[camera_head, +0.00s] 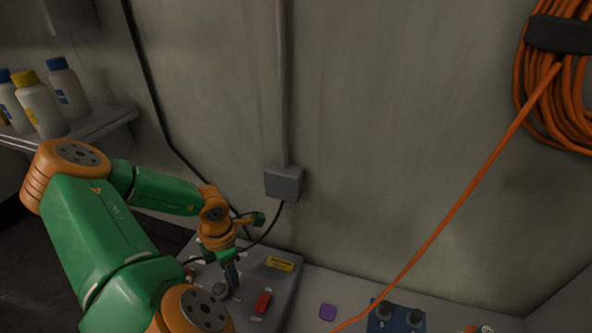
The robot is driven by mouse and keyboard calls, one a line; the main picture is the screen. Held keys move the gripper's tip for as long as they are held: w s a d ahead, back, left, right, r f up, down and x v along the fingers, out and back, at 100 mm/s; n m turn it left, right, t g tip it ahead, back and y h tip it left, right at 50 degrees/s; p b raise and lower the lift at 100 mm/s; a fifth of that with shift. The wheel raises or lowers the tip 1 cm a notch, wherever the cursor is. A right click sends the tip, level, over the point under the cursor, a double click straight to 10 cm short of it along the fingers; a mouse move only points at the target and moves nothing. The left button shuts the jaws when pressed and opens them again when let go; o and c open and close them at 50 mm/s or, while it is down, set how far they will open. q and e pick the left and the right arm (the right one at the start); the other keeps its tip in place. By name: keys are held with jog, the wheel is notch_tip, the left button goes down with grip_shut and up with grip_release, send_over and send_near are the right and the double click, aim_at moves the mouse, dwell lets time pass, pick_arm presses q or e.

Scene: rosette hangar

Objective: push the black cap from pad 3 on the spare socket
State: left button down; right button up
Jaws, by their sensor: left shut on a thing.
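My left gripper (232,278) points down over a grey panel (283,281) at the foot of the wall. It is shut on a small dark thing, which seems to be the black cap; fingers and cap are hard to tell apart. A round grey fitting (220,289) shows just left of the fingertips. I cannot tell whether it is the spare socket, or whether the cap touches it. A blue pad block (384,324) with dark round pieces is cut by the bottom edge. My right gripper is not clearly in view.
On the panel are a red piece (263,302) and a yellow label (280,263). A purple piece (328,311) lies to the right. A grey wall box (284,182) has a black cable. An orange cable (453,215) crosses the right side. Bottles stand on a shelf (100,122) at left.

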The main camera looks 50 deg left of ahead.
aim_at(218, 288)
pick_arm(q)
jog(key=s+a+r+n, duration=0.2)
jog(key=s+r, duration=0.1)
jog(key=shift+s+a+f, duration=0.1)
jog(key=shift+f, duration=1.3)
jog(key=shift+s+a+f, duration=0.1)
jog(key=shift+f, duration=1.25)
jog(key=shift+p, duration=0.3)
jog(key=shift+f+b, duration=0.3)
jog(key=shift+f, duration=0.05)
jog(key=shift+f, duration=0.1)
